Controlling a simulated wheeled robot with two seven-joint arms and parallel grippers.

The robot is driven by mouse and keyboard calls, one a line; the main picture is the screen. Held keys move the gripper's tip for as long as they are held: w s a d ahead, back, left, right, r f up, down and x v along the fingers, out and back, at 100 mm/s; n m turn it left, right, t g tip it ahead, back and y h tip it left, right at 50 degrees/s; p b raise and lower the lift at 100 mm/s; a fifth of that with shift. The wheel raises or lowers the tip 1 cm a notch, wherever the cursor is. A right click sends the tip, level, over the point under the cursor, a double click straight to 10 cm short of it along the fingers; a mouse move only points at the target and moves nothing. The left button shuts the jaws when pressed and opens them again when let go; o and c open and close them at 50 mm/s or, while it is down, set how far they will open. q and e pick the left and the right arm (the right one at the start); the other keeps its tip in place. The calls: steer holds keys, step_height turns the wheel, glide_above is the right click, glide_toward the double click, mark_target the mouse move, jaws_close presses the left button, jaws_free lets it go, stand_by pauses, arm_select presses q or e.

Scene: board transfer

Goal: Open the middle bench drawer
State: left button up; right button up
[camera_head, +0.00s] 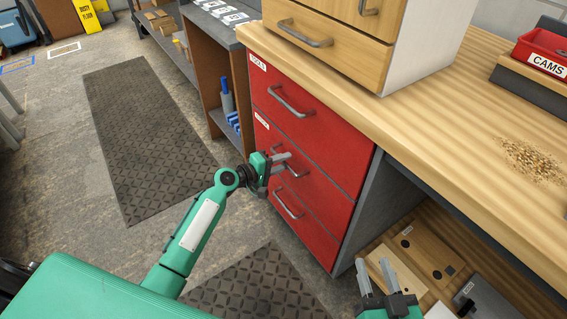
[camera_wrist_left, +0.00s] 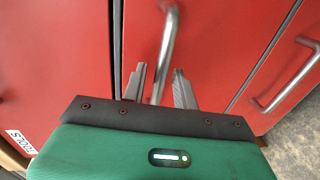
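The red bench drawer unit (camera_head: 330,185) has three stacked drawers with grey bar handles, all looking shut. The middle drawer (camera_head: 325,172) has its front partly hidden by my left gripper (camera_head: 281,163). In the left wrist view, the middle drawer's handle (camera_wrist_left: 168,45) runs between the two fingers of my left gripper (camera_wrist_left: 160,88). The fingers are apart, with a gap visible on each side of the bar. My right gripper (camera_head: 379,273) is at the lower right of the head view, its fingers apart and empty.
The top drawer handle (camera_head: 290,102) is above my left gripper; the bottom drawer handle (camera_head: 288,206) is below it. The wooden bench top (camera_head: 420,130) overhangs the unit. An open shelf with boards (camera_head: 425,250) lies right of it. Floor mats (camera_head: 145,135) lie in front.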

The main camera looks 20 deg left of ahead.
arm_select(q)
steer(key=shift+w+d+f, duration=0.1)
steer(key=shift+w+d, duration=0.15)
steer(key=shift+w, duration=0.05)
arm_select(e)
steer(key=shift+w+r+t, duration=0.1)
steer(key=shift+r+t, duration=0.15)
steer(key=shift+t, duration=0.05)
